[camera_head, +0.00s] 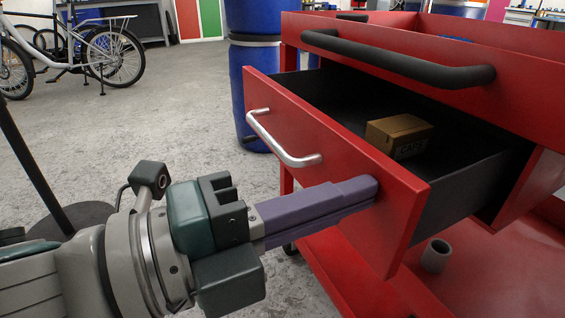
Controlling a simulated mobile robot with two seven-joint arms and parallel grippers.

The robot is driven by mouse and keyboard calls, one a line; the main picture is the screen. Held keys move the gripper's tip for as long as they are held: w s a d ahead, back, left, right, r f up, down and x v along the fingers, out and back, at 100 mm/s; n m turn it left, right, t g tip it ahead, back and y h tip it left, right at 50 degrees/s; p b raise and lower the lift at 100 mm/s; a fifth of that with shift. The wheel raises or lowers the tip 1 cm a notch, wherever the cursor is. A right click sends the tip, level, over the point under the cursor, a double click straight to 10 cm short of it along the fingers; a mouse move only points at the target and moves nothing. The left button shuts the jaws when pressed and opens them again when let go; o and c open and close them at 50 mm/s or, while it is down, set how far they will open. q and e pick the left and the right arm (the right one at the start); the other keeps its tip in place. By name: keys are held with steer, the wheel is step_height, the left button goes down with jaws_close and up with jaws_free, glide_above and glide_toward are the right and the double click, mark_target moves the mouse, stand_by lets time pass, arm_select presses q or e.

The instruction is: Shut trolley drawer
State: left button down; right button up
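The red trolley (525,85) stands at the right, with its drawer (345,165) pulled out towards me. The drawer has a red front, a silver handle (280,140) and a dark inside. My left gripper (365,190) comes in from the left with its purple fingers together and nothing seen between them. Its fingertips overlap the drawer front, to the right of and below the handle. They look close to it or touching; I cannot tell which. My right gripper is not in view.
A small brown cardboard box (398,135) lies in the drawer. The trolley's black push bar (400,60) runs above it. A grey cylinder (435,255) stands on the lower shelf. Blue barrels (250,90) stand behind, a bike (100,50) at the back left. The middle floor is clear.

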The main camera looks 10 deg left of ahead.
arm_select(q)
steer(key=b+x, duration=0.3)
steer(key=x, duration=1.1)
steer(key=shift+f, duration=0.1)
steer(key=shift+w+d, duration=0.25)
steer(key=shift+d, duration=0.05)
steer(key=shift+f, duration=0.1)
steer(key=shift+a, duration=0.1)
